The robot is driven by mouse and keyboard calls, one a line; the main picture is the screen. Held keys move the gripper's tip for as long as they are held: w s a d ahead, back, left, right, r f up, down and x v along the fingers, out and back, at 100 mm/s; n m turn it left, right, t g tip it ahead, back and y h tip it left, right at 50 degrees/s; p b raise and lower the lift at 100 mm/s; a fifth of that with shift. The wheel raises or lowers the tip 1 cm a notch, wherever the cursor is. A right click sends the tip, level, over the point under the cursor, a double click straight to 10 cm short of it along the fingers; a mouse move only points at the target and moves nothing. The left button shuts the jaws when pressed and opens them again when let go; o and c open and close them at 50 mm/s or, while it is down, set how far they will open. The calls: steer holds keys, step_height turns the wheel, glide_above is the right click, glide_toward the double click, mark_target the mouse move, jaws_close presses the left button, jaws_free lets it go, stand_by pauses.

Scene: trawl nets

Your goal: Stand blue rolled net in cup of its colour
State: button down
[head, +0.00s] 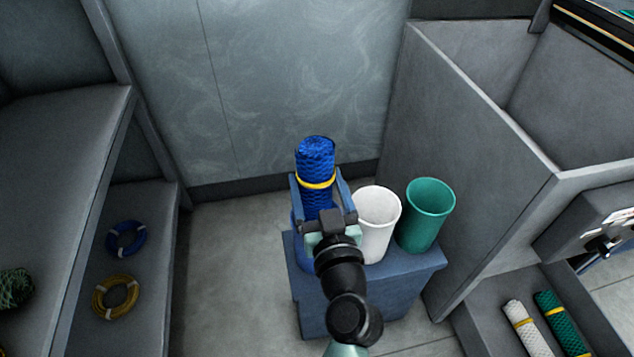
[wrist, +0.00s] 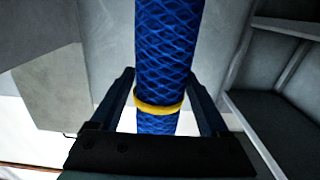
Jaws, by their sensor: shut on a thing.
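The blue rolled net (head: 316,155), with a yellow band, stands upright between the fingers of my gripper (head: 318,180), which is shut on it near the band. In the wrist view the net (wrist: 168,45) runs up between both fingers. The blue cup (head: 301,252) is mostly hidden behind my gripper, on the left of a blue-grey stand. The net is over or at this cup; its lower end is hidden, so I cannot tell whether it is inside.
A white cup (head: 379,222) and a green cup (head: 427,212) stand to the right on the same stand (head: 400,285). A white roll (head: 526,326) and a green roll (head: 560,322) lie at lower right. Blue and yellow rope coils (head: 126,239) (head: 116,296) lie on the left shelf.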

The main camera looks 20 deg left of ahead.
steer(key=shift+r, duration=0.15)
jaws_free()
steer(key=shift+f, duration=0.2)
steer(key=v, duration=1.3)
steer(key=shift+r, duration=0.15)
steer(key=shift+w+d, duration=0.1)
